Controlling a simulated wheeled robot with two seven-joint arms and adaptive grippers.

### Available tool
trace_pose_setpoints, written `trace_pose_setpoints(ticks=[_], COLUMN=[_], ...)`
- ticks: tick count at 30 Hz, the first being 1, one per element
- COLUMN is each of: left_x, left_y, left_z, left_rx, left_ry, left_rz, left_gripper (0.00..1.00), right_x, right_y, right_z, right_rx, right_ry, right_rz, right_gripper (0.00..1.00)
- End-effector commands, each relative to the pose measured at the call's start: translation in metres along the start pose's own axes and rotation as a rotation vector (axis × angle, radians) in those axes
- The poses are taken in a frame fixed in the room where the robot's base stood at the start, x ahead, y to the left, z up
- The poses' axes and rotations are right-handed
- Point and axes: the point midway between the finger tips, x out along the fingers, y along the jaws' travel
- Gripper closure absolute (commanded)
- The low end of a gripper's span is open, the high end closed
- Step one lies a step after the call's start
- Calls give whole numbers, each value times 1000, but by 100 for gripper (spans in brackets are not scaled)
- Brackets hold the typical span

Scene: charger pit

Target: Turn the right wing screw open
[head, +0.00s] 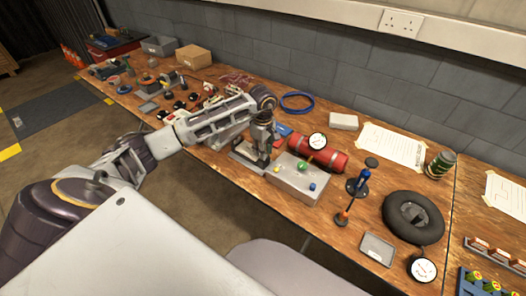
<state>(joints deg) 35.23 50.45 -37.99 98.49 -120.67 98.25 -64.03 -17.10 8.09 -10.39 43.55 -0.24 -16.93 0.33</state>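My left arm reaches across the bench from the left. My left gripper (263,158) points down at a low grey metal fixture (248,161), just left of a light metal box. The fingertips are small and dark here, and I cannot tell whether they are apart or closed. The metal box (292,190) carries a yellow knob (277,169), a green part (302,166) and a blue knob (313,187) on top. I cannot make out the right wing screw clearly; it may be hidden by the gripper or too small. My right gripper is not in view.
A red cylinder (330,159) with a round gauge (318,141) lies behind the box. A blue-handled tool (362,178), black tyre (413,218) and grey tray (378,249) stand to the right. A blue cable ring (297,101) lies behind. Many small parts crowd the left bench.

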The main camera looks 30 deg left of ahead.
Motion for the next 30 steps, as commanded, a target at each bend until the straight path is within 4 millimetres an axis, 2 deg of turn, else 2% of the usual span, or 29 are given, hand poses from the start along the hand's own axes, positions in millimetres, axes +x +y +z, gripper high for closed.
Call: trace_pose_setpoints(ticks=[6,14,21,30], left_x=[9,10,9,9], left_y=[0,0,0,0], left_z=[0,0,0,0], left_rx=[0,0,0,-3], left_ry=[-1,-1,0,0], left_rz=[0,1,0,1], left_gripper=[73,73,100,100], right_x=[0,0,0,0], right_y=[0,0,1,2], right_z=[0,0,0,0], right_rx=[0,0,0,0], right_ry=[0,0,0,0], right_rz=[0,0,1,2], right_gripper=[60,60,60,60])
